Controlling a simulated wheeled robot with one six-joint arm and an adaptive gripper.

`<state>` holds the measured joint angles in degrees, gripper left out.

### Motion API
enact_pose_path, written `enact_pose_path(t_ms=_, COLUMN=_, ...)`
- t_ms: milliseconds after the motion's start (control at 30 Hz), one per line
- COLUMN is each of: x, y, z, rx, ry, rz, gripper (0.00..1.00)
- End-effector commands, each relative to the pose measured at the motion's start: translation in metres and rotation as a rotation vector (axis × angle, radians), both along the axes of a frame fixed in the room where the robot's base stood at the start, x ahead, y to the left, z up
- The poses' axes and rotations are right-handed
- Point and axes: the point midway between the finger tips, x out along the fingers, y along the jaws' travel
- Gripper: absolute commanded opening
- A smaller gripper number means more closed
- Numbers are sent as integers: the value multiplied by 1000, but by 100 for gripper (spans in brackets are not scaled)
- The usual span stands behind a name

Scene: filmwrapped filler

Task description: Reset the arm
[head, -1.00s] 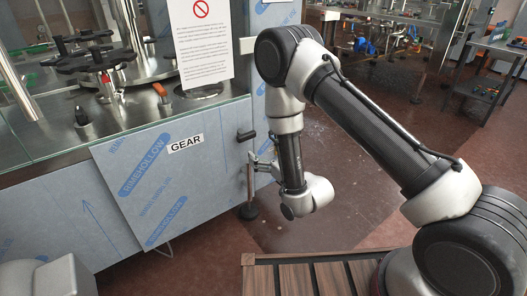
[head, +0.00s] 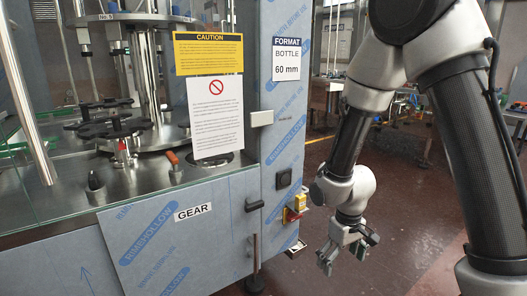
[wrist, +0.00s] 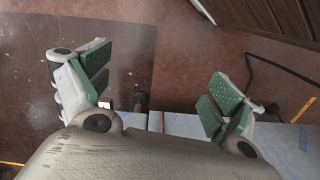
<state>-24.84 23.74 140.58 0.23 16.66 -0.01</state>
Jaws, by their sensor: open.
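My gripper (head: 342,258) hangs at the end of my arm, to the right of the film-wrapped machine in the head view, and points downward. In the wrist view my gripper (wrist: 160,90) has its two green-padded fingers spread wide apart with nothing between them. Below it is the reddish-brown floor (wrist: 190,60). The fingers touch nothing that I can see.
The machine's blue-and-white film-wrapped panel (head: 180,240) carries a GEAR label (head: 193,212). A red-and-yellow switch (head: 294,209) and a black handle (head: 254,206) stick out near my gripper. Open floor (head: 400,215) lies to the right. A brown slatted surface (wrist: 270,15) shows in the wrist view.

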Motion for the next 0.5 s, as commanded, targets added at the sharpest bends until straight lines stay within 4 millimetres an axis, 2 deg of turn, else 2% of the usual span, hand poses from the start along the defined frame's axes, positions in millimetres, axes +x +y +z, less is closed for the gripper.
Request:
enact_pose_path(t_ms=33, x=-8, y=-13, z=29, rx=-7, ry=17, rz=-27, gripper=93)
enact_pose_path(t_ms=200, x=-49, y=-57, z=109, rx=-29, ry=76, rz=-111, gripper=93)
enact_pose_path(t_ms=367, x=-89, y=-91, z=173, rx=-19, ry=58, rz=-192, gripper=93)
enact_pose_path(t_ms=500, x=-115, y=-114, z=217, rx=14, ry=-44, rz=-268, gripper=93)
